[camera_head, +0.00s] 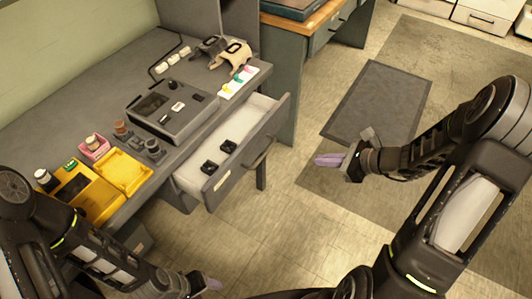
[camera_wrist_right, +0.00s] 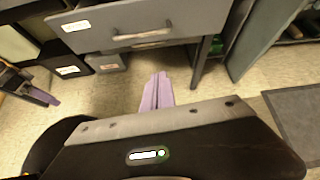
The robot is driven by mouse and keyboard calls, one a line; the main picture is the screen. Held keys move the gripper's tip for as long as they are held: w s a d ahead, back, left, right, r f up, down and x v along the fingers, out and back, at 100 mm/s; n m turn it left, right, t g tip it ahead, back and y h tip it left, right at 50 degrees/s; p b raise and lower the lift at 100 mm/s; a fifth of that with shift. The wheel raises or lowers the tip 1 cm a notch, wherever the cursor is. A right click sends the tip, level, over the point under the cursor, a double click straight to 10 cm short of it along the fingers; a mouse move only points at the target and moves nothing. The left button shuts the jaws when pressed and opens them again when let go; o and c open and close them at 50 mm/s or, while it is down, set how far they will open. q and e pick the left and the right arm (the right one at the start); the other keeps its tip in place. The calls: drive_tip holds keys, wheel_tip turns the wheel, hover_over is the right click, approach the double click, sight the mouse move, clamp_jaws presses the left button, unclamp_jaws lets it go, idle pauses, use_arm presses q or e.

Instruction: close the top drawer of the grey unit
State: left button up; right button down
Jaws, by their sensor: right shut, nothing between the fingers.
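The top drawer (camera_head: 232,160) of the grey unit (camera_head: 58,108) is pulled out. Its white inside shows in the head view, with two small black items in it. Its grey front with a bar handle also shows at the top of the right wrist view (camera_wrist_right: 187,20). My right gripper (camera_head: 330,160) is shut and empty, with its purple fingers side by side. It is to the right of the drawer front, apart from it, and its fingers point toward the drawer side. My left gripper (camera_head: 208,284) is low in the head view, below the drawer; its opening is unclear.
A dark grey device (camera_head: 172,110), a yellow case (camera_head: 122,173) and small items stand on the unit's top. A second desk (camera_head: 270,70) is behind. A dark mat (camera_head: 378,103) lies on the floor at right. The tiled floor before the drawer is clear.

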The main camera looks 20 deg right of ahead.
drive_tip(key=shift+w+a+r+m+t+y, duration=0.2)
drive_tip(key=shift+a+r+m+y, duration=0.1)
drive_tip(key=shift+r, duration=0.25)
drive_tip(key=shift+w+a+r+m+t+y, duration=0.15)
drive_tip(key=shift+a+r+m+y, duration=0.1)
drive_tip(key=shift+r, duration=0.3)
drive_tip(key=r+x, duration=0.1)
drive_tip(key=x, duration=1.3)
drive_tip(key=shift+w, duration=0.2)
drive_tip(key=shift+a, duration=0.15)
